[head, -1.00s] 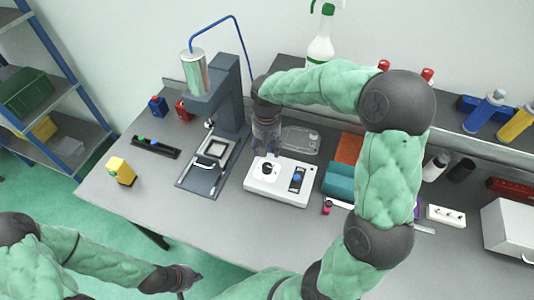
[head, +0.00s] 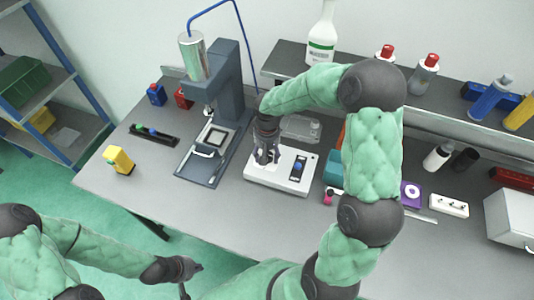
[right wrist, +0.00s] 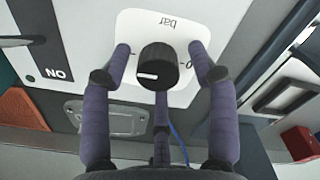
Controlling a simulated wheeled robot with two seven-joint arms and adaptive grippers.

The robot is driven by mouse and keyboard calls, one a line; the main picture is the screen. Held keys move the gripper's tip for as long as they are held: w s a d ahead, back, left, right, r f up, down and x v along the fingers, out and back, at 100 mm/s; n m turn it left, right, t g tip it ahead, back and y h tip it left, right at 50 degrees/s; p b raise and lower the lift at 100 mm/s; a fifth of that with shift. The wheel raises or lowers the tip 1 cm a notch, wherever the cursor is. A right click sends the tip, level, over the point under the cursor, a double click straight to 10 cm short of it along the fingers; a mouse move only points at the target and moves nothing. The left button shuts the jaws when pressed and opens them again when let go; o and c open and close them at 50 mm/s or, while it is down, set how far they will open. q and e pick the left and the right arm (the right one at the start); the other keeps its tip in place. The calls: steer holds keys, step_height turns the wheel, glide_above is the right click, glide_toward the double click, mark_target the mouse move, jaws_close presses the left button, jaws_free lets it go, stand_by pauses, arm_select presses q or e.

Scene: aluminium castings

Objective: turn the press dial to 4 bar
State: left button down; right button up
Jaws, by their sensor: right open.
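The white press control box (head: 270,181) stands on the bench right of the press (head: 224,105). Its black dial (right wrist: 157,67) shows in the right wrist view, with a white pointer mark and an upside-down "bar" label; the number it points to is not readable. My right gripper (head: 266,160) is over the box and hides the dial in the head view. In the right wrist view its fingers (right wrist: 159,52) are open, on both sides of the dial, with visible gaps. My left gripper (head: 192,279) is low, in front of the bench, its fingers apart and empty.
A yellow block (head: 119,160) stands far left. The bench front is clear.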

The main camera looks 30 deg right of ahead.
steer(key=c, duration=1.1)
steer(key=shift+r+n, duration=0.15)
steer(key=shift+n, duration=0.45)
steer(key=shift+n+p, duration=0.5)
steer(key=shift+p, duration=0.05)
steer(key=n+p, duration=0.2)
steer(key=n, duration=0.1)
steer(key=shift+w+r+n, duration=0.1)
steer(key=shift+n, duration=0.2)
steer(key=shift+c, duration=0.2)
steer(key=n+p, duration=0.2)
steer(key=n, duration=0.2)
steer(key=shift+a, duration=0.1)
steer(key=shift+n+p, duration=0.45)
steer(key=shift+n, duration=0.75)
